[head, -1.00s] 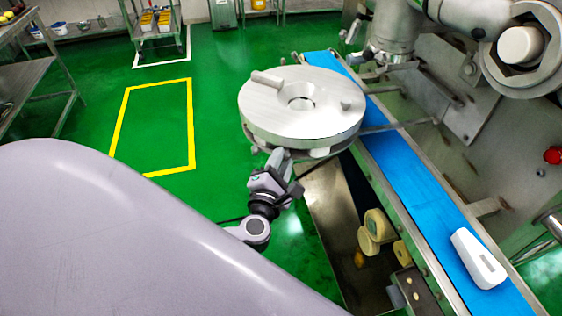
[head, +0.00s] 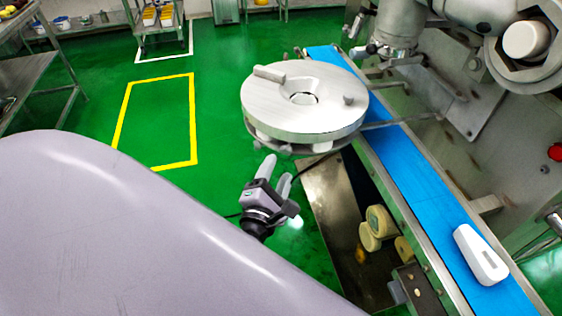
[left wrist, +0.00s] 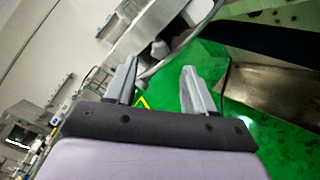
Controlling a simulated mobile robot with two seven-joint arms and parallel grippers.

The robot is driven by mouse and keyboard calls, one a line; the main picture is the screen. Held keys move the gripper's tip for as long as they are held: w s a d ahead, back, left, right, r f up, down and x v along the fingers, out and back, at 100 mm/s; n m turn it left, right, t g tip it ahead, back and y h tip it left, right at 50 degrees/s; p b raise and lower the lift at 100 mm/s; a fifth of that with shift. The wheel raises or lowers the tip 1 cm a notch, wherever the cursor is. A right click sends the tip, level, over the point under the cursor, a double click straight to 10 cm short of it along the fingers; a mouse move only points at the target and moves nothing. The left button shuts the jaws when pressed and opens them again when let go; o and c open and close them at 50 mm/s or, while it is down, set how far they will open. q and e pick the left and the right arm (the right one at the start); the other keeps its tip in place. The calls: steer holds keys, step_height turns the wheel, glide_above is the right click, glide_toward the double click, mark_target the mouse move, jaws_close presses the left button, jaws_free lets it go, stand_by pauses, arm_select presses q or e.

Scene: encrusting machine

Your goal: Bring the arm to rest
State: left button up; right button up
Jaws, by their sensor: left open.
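My left gripper (head: 276,174) is open and empty in the head view. It is below and in front of the round metal disc (head: 306,108) of the machine, with a visible gap between them. Its two grey fingers also show spread apart in the left wrist view (left wrist: 158,88), with green floor between and beyond them. Much of my left arm is hidden behind my own pale body in the head view. My right gripper is not in view.
A blue conveyor belt (head: 415,170) runs along the machine at the right, with a white device (head: 481,255) on it. A metal tray (head: 330,205) lies below the disc. Green floor with a yellow outlined rectangle (head: 193,120) is free at the left.

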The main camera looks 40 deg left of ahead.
arm_select(q)
steer(key=shift+v, duration=0.9)
steer(key=s+d+f+m+g+h, duration=0.3)
steer(key=s+f+m+h, duration=0.1)
steer(key=m, duration=1.1)
steer(key=s+d+f+m+g+h, duration=0.3)
steer(key=s+f+m, duration=0.4)
steer(key=m, duration=0.9)
step_height(320, 180, down, 3)
steer(key=shift+d+r+h, duration=0.15)
steer(key=shift+d+h, duration=0.3)
steer(key=shift+h, duration=0.25)
